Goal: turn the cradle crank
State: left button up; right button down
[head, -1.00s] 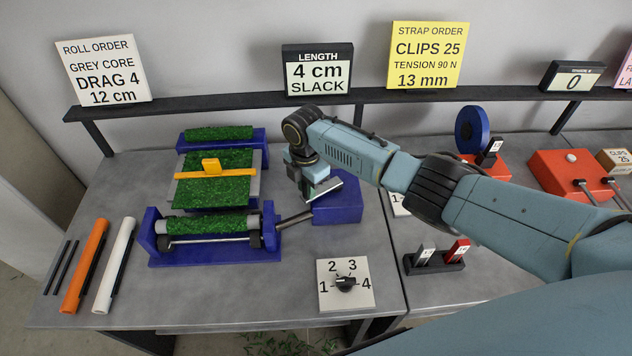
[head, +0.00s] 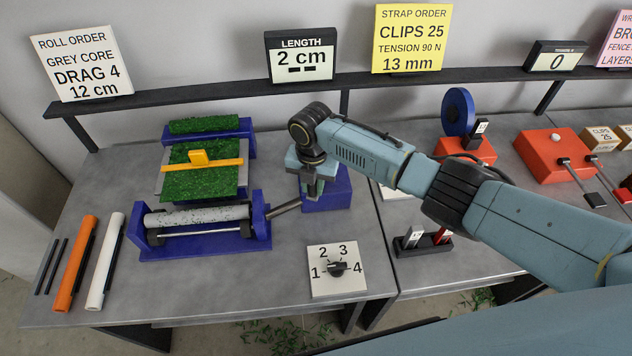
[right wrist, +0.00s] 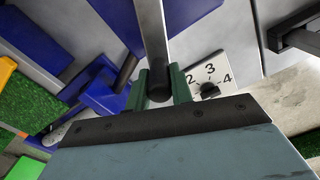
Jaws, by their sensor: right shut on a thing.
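The blue cradle (head: 205,246) stands on the left table and holds a pale grey roll (head: 195,216) flecked with green. A grey shaft (head: 284,208) runs from the cradle's right end toward a blue block (head: 338,190). My right gripper (head: 312,193) is at the block, and the arm hides much of the crank in the head view. In the right wrist view, my green fingers (right wrist: 160,90) are shut around the dark crank handle (right wrist: 160,80), at the end of a grey crank arm (right wrist: 153,35). My left gripper is not in view.
A green turf sheet (head: 195,187) with a yellow bar (head: 222,163) lies behind the cradle. The length display (head: 303,59) reads 2 cm. A dial plate (head: 338,284) sits at the front; orange (head: 76,250) and white (head: 106,262) rods lie at left.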

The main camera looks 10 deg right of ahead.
jog(key=shift+d, duration=0.25)
jog(key=c, duration=1.2)
grip_release()
jog(key=shift+c, duration=0.2)
jog(key=shift+r, duration=0.25)
notch_tip(320, 180, up, 13)
jog(key=shift+a+f, duration=0.1)
